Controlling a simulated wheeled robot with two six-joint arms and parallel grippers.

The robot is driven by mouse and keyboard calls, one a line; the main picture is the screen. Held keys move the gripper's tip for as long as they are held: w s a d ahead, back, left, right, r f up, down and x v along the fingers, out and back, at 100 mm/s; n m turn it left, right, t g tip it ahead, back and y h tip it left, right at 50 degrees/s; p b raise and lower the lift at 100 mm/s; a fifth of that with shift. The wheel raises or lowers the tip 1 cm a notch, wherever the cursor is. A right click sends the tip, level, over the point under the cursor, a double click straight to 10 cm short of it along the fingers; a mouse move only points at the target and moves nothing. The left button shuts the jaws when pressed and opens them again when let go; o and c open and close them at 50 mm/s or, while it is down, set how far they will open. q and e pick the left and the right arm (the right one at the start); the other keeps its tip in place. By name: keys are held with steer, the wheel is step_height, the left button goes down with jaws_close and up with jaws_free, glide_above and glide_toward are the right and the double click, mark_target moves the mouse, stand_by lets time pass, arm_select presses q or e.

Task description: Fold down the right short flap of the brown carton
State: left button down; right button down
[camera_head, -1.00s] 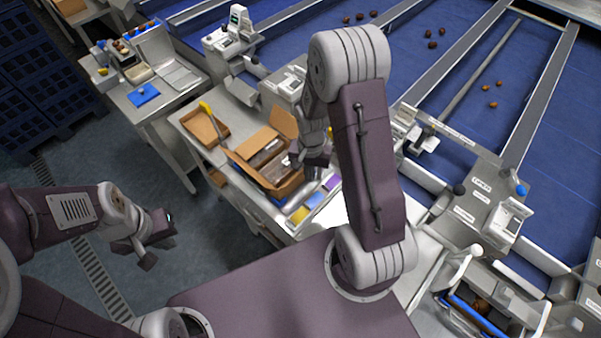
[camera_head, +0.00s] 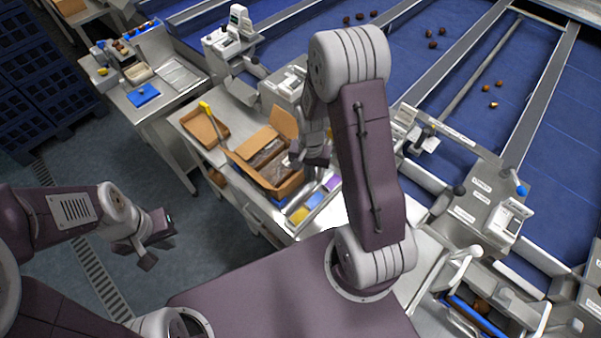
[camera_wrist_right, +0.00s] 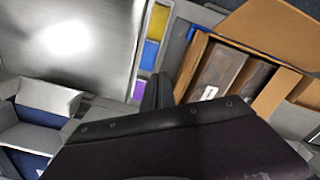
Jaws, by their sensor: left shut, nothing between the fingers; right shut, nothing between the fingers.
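The brown carton (camera_head: 285,188) stands open on the metal bench, with dark, clear-topped packs (camera_head: 266,155) inside. A flap (camera_head: 284,122) stands up at its far end, and another spreads out on its left side. My right gripper (camera_head: 296,162) is shut and empty at the carton's right side. In the right wrist view, my right gripper (camera_wrist_right: 157,92) is beside the carton (camera_wrist_right: 196,62), whose large flap (camera_wrist_right: 272,28) spreads outward. The arm partly hides the right end and its short flap. My left gripper (camera_head: 147,260) is shut and empty over the floor, away from the bench.
A smaller open brown box (camera_head: 197,128) with a yellow-handled tool (camera_head: 206,108) lies left of the carton. Grey machinery and blue conveyor lanes (camera_head: 405,60) border the bench on the right.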

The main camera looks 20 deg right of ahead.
steer(key=shift+w, duration=0.1)
steer(key=shift+w+a+r+p, duration=0.1)
steer(key=shift+w+a+p, duration=0.35)
steer(key=shift+w, duration=1)
steer(key=shift+w+a+r+p, duration=0.1)
steer(key=shift+w+a, duration=0.7)
steer(key=shift+w, duration=0.7)
steer(key=shift+w+a+r+p, duration=0.15)
steer(key=shift+w+a, duration=0.45)
steer(key=shift+w, duration=0.85)
steer(key=shift+f, duration=0.1)
